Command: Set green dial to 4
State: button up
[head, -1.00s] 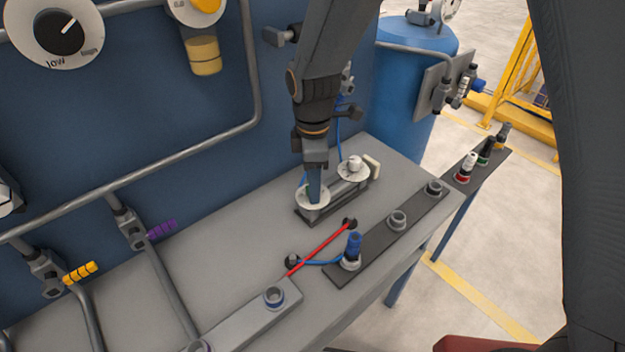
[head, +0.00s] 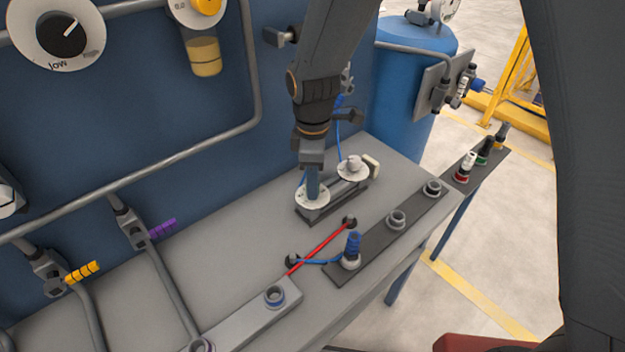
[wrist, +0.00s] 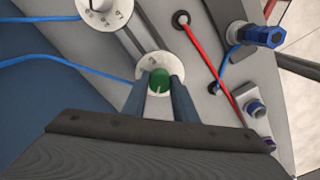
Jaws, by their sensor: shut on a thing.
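The green dial (wrist: 159,80) sits on a round white scale plate (wrist: 146,66) in the wrist view. A light pointer mark shows on the dial; the number it points at cannot be read. My gripper (wrist: 158,88) is shut on the dial, one blue-grey finger on each side. In the head view my gripper (head: 312,190) points down onto the nearer white scale plate (head: 308,203), and its fingers hide the dial there. A second dial, white (head: 352,165), sits on its own numbered plate at the far end of the same grey base.
A red cable (head: 320,249) and a blue plug (head: 353,245) on a dark socket strip (head: 375,240) lie in front of the dials. A blue panel with pipes (head: 130,180) stands behind. The grey bench top (head: 235,238) is clear to the left.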

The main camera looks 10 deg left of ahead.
jog(key=m+p, duration=0.1)
jog(key=m, duration=0.3)
jog(key=m+p, duration=0.1)
jog(key=m, duration=0.4)
jog(key=shift+r+p, duration=0.1)
jog(key=shift+p, duration=0.2)
jog(key=m+p, duration=0.1)
jog(key=m, duration=0.3)
jog(key=shift+w+m+p, duration=0.1)
jog(key=shift+m+p, duration=0.55)
jog(key=shift+m, duration=1.85)
jog(key=shift+a, duration=0.1)
jog(key=o, duration=1)
jog(key=shift+o, duration=0.2)
